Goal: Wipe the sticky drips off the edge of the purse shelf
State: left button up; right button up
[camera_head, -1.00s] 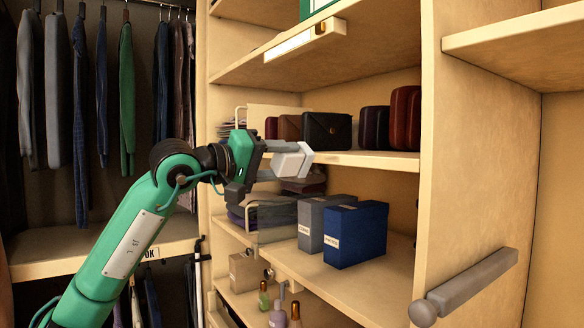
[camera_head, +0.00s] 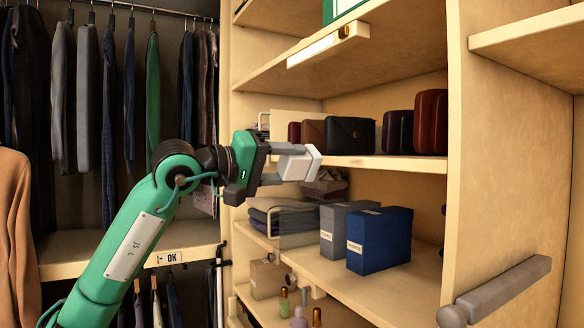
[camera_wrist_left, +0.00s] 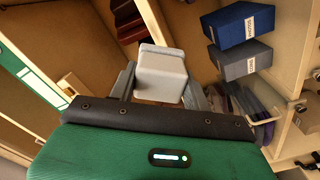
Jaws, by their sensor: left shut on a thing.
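The purse shelf (camera_head: 395,164) is a pale wooden board with several bags on it, including a black purse (camera_head: 349,136) and a brown one (camera_head: 312,133). My left gripper (camera_head: 291,167) is shut on a pale grey-white block (camera_head: 303,165), held at the left part of the shelf's front edge. I cannot tell whether the block touches the edge. In the left wrist view the block (camera_wrist_left: 160,76) sits between both fingers. No drips can be made out on the visible edge; part of it is hidden behind the block and gripper. My right gripper is not in view.
Below are a grey box (camera_head: 340,230), a blue box (camera_head: 380,240) and folded clothes (camera_head: 270,214) behind a wire divider. Small bottles (camera_head: 299,316) stand lower. An upright panel (camera_head: 500,190) bounds the shelf on the right. Clothes hang at left.

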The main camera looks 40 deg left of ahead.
aim_at(312, 163)
pick_arm(q)
jog(key=shift+w, duration=0.1)
dwell(0.3)
jog(key=shift+w+d+r+p, duration=0.15)
jog(key=shift+w+d+p, duration=0.1)
jog(key=shift+w+p, duration=0.2)
jog(key=p+x, duration=0.2)
jog(key=x, duration=0.2)
jog(key=shift+w+d, duration=0.1)
jog(key=shift+w, duration=0.1)
jog(key=shift+w+d+p, duration=0.25)
jog(key=shift+w+p, duration=0.05)
jog(key=shift+w, duration=0.3)
jog(key=shift+p+x, duration=0.45)
jog(key=shift+x, duration=0.55)
